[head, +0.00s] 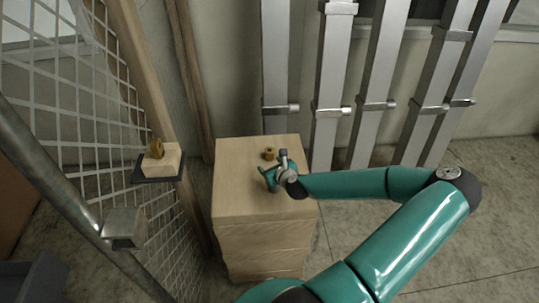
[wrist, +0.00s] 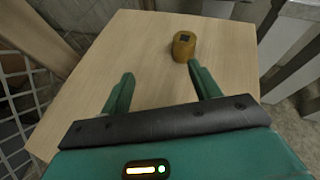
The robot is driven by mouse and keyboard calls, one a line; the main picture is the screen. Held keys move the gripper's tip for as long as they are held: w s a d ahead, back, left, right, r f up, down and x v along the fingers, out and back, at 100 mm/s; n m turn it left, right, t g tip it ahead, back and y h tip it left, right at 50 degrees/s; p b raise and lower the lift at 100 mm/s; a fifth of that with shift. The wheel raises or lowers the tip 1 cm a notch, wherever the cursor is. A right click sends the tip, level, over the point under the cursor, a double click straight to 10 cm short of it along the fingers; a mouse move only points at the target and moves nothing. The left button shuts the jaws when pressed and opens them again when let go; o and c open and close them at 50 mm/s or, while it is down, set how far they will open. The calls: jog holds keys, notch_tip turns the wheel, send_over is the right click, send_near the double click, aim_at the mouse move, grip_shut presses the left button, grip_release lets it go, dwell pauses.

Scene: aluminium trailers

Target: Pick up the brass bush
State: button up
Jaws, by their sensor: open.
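The brass bush (head: 269,154) is a small, short golden cylinder standing upright near the back of the light wooden cabinet top (head: 236,190). In the wrist view the brass bush (wrist: 184,46) shows a dark square opening on its top. It lies beyond the fingertips, close to the right finger. My gripper (head: 268,177) is over the cabinet top, just in front of the bush. In the wrist view my gripper (wrist: 160,80) has its two green fingers spread with nothing between them. Whether the right fingertip touches the bush is not clear.
A wire mesh panel (head: 92,110) with a wooden post stands to the left. A small dark shelf (head: 141,177) there bears a pale block (head: 163,160) with a brass-coloured piece on it. Metal posts (head: 331,90) stand behind the cabinet. The rest of the cabinet top is bare.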

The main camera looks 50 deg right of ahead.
aim_at(268, 150)
jog(key=d, duration=0.1)
jog(key=m, duration=0.1)
jog(key=s+d+m+h, duration=0.1)
jog(key=shift+d+r, duration=0.35)
jog(key=x, duration=0.8)
jog(key=shift+w+d, duration=0.1)
jog(key=shift+d, duration=0.2)
jog(key=x, duration=0.5)
jog(key=shift+d+f, duration=0.15)
jog(key=shift+f, duration=0.05)
jog(key=c, duration=1.2)
jog(key=shift+r, duration=0.1)
jog(key=shift+c, duration=0.2)
